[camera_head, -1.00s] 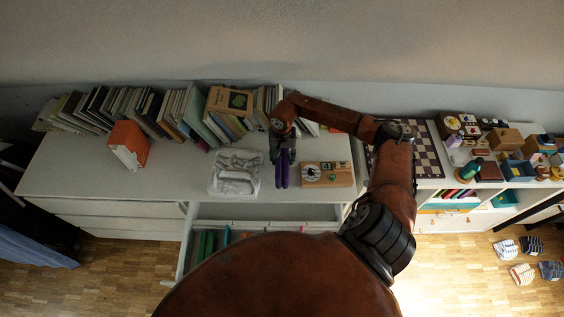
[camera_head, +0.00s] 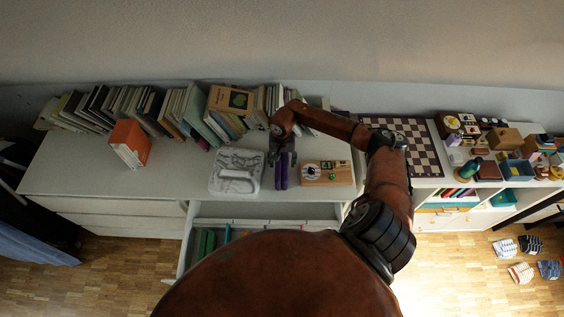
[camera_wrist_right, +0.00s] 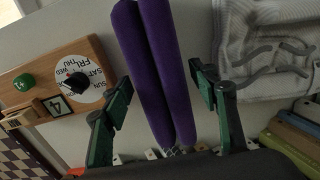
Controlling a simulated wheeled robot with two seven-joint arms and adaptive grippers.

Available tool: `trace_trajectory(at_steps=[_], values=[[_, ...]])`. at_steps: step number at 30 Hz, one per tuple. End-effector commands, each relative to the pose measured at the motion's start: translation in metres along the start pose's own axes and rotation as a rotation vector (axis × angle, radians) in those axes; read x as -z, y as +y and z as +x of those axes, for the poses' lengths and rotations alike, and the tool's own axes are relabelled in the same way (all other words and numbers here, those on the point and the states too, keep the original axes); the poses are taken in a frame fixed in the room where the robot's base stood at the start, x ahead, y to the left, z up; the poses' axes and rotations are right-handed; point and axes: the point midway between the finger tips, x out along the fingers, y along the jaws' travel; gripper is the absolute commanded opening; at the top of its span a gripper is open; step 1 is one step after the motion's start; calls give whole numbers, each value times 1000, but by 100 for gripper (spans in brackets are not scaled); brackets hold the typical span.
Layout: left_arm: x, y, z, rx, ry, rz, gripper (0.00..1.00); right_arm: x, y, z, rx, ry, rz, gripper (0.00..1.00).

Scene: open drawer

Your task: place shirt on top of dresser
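A folded white-grey shirt (camera_head: 236,172) lies on the top of the white dresser (camera_head: 80,180), left of my right gripper (camera_head: 282,159). The shirt also shows at the upper right of the right wrist view (camera_wrist_right: 265,45), partly cut off by the frame edge. My right gripper is open over the dresser top. A pair of purple rods (camera_head: 281,178) lies below and in front of it. In the right wrist view the rods (camera_wrist_right: 155,60) show between the spread fingers (camera_wrist_right: 162,80), with gaps on both sides. My left gripper is not in view.
A wooden calendar board (camera_head: 327,173) lies right of the rods. A row of books (camera_head: 150,108) lines the back, with an orange book (camera_head: 130,142) in front. A dresser drawer (camera_head: 265,211) stands open below.

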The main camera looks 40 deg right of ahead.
Motion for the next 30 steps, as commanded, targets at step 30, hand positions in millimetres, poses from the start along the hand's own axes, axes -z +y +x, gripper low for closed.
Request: trace_trajectory(at_steps=[30], values=[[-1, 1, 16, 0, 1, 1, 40, 1, 0, -110, 0, 2, 0, 59]])
